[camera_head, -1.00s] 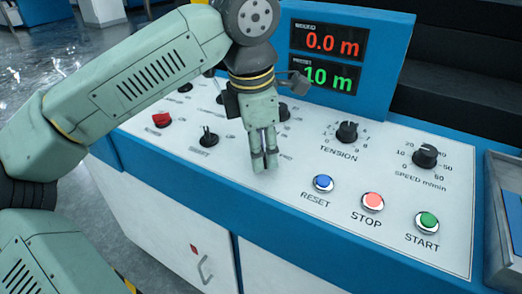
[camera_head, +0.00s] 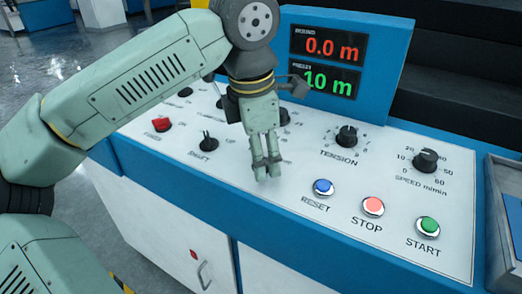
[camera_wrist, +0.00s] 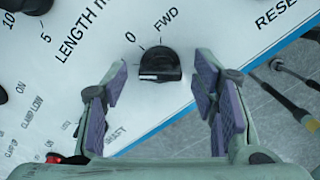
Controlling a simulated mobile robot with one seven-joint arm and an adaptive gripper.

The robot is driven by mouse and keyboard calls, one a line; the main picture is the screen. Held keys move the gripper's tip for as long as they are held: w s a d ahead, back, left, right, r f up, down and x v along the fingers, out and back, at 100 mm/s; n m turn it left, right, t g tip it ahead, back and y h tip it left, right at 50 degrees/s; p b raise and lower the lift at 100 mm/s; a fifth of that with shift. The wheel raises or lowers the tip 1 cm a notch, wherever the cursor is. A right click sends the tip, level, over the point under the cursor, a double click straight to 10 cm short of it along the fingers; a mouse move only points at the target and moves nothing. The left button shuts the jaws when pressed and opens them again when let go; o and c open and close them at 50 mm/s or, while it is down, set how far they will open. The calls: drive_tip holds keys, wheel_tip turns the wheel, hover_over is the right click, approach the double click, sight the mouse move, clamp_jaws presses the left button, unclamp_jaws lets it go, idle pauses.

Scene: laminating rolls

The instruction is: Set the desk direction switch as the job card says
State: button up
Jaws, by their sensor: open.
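The direction switch (camera_wrist: 160,64) is a black knob on the white panel, with "0" and "FWD" printed beyond it in the wrist view. A pale mark shows on its near edge; I cannot tell for sure which setting it points to. In the head view my gripper hides the switch. My gripper (camera_head: 267,172) points down over the panel, left of the RESET button. In the wrist view its purple-padded fingers (camera_wrist: 160,88) are apart, one on each side of the knob, with gaps to it. No job card shows in these views.
Nearby on the desk (camera_head: 300,240) are the blue RESET (camera_head: 323,187), red STOP (camera_head: 373,207) and green START (camera_head: 428,226) buttons. The TENSION (camera_head: 346,135) and SPEED (camera_head: 425,160) knobs stand behind. The SHAFT switch (camera_head: 207,142) and red POWER switch (camera_head: 160,124) are left. A display (camera_head: 328,62) reads 0.0 m and 10 m.

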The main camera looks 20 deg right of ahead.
wheel_tip(320, 180, up, 12)
drive_tip(key=s+a, duration=0.1)
drive_tip(key=shift+s+a, duration=0.15)
drive_tip(key=shift+a, duration=0.2)
drive_tip(key=shift+f, duration=0.1)
idle(0.4)
